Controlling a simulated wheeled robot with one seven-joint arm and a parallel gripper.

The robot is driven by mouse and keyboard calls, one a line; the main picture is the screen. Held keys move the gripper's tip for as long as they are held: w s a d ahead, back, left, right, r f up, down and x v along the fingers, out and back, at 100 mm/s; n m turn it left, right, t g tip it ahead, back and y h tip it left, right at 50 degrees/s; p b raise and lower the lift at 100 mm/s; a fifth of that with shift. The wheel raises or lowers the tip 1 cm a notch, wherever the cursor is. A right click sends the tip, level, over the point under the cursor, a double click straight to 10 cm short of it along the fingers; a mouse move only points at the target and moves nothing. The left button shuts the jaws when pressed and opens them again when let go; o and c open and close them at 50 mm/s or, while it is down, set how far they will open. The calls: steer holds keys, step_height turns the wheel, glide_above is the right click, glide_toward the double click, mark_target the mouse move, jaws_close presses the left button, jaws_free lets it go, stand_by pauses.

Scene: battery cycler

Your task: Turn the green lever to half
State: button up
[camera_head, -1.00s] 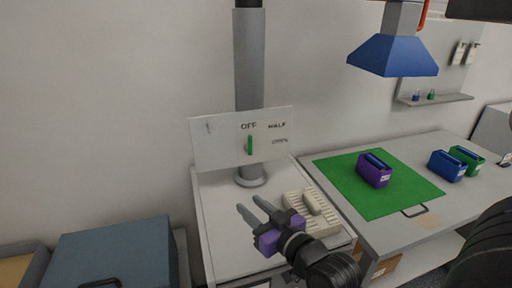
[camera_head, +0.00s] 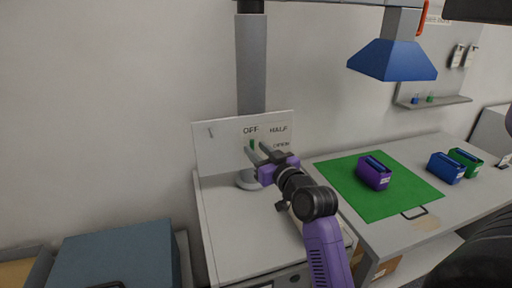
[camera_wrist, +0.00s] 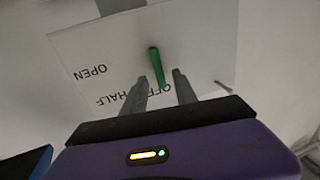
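The green lever (camera_head: 252,145) is on a white panel (camera_head: 215,148) marked OFF, HALF and OPEN. It points up toward OFF in the head view, and its lower part is hidden by my gripper. I cannot tell whether a finger touches the lever.
A grey vertical pipe (camera_head: 251,65) rises behind the panel from the white cabinet (camera_head: 225,215). To the right, a table holds a green mat (camera_head: 385,208) with a purple box (camera_head: 374,174). A blue hood (camera_head: 393,60) hangs above it. A blue-grey case (camera_head: 115,260) is at lower left.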

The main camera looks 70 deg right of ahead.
steer(key=shift+w+d, duration=0.3)
steer(key=shift+w, duration=0.1)
steer(key=shift+c, duration=0.4)
jaws_close()
steer(key=shift+s+m, duration=0.1)
steer(key=shift+m, duration=0.2)
steer(key=shift+s+d+f+m+t+h+b, duration=0.1)
steer(key=shift+s+d+f+m+h+b, duration=0.15)
steer(key=shift+m, duration=1.2)
steer(key=shift+s+d+f+m+t+h+b, duration=0.15)
steer(key=shift+s+d+f+m+h, duration=0.15)
steer(key=shift+m, duration=1.2)
steer(key=shift+s+d+f+m+t+h+b, duration=0.1)
steer(key=shift+s+m+h+b, duration=0.2)
steer(key=shift+m, duration=1.15)
steer(key=shift+w+h, duration=0.1)
steer(key=shift+h, duration=0.15)
